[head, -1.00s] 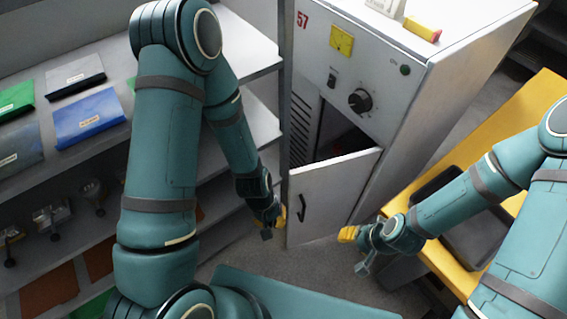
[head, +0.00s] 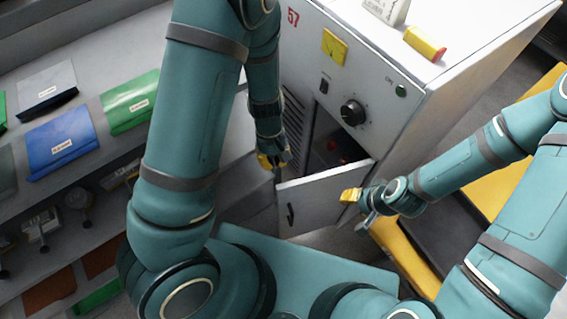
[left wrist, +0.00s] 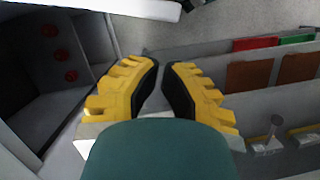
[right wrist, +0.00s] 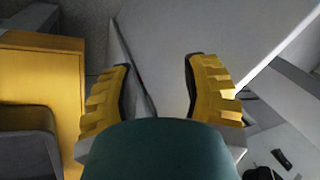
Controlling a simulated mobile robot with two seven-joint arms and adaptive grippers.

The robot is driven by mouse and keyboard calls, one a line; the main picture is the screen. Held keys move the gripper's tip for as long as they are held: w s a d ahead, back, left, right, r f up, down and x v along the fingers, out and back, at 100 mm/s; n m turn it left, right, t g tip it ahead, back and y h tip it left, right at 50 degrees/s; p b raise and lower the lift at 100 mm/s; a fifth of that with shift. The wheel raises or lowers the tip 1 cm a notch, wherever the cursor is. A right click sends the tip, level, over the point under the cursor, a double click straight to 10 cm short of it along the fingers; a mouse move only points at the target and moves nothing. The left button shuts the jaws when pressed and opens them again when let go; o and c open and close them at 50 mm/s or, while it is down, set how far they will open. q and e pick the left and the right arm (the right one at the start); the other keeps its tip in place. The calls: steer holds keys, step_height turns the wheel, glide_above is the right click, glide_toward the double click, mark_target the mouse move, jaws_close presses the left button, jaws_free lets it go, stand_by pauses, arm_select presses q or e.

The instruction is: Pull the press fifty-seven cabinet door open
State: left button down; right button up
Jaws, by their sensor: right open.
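The press 57 cabinet (head: 310,75) is pale grey with a black dial and a yellow label. Its door (head: 322,200) stands partly open, swung toward me at its left edge. A dark handle (head: 290,214) is on its outer face near that edge. My left gripper (head: 272,162) is shut and empty beside the opening, just above the door's top left corner. The left wrist view shows its fingertips (left wrist: 160,66) nearly meeting, with the door edge (left wrist: 120,8) apart from them.
Red knobs (left wrist: 70,76) show inside the cabinet. A shelf with blue (head: 60,145) and green (head: 130,103) binders stands at the left. A yellow bench (head: 480,185) stands right of the cabinet. A red and yellow item (head: 425,43) lies on the cabinet top.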

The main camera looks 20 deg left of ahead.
arm_select(q)
steer(key=b+x, duration=0.3)
steer(key=x, duration=0.7)
arm_select(e)
steer(key=f, duration=0.1)
steer(key=s+f, duration=0.1)
steer(key=f, duration=0.1)
steer(key=shift+a+f, duration=0.1)
arm_select(q)
steer(key=shift+w, duration=0.1)
